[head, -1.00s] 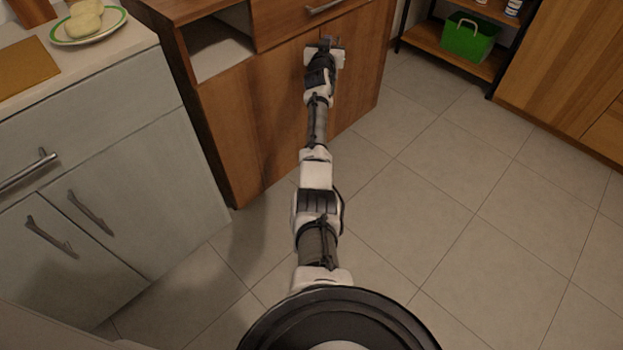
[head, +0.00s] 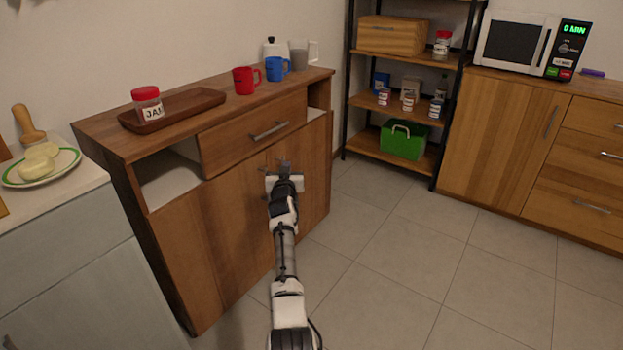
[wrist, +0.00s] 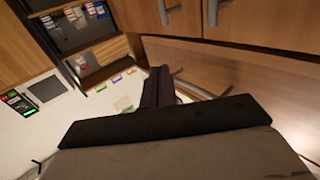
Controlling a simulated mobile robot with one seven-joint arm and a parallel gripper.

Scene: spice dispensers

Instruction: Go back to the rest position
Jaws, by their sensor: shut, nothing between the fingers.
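My gripper (head: 278,166) is at the far end of my outstretched arm, in front of the wooden sideboard (head: 240,225), just below its drawer. It is shut and holds nothing. In the wrist view the dark gripper (wrist: 158,85) reaches up from the middle, with the sideboard's wooden front and handles above it. Whether the fingertips touch the sideboard front cannot be told.
On the sideboard stand a wooden tray (head: 172,110) with a red-lidded jar (head: 147,103), a red mug (head: 244,81) and a blue mug (head: 277,69). A shelf rack (head: 395,105) holds a green basket (head: 403,139). A microwave (head: 516,45) stands right. The tiled floor (head: 400,260) is clear.

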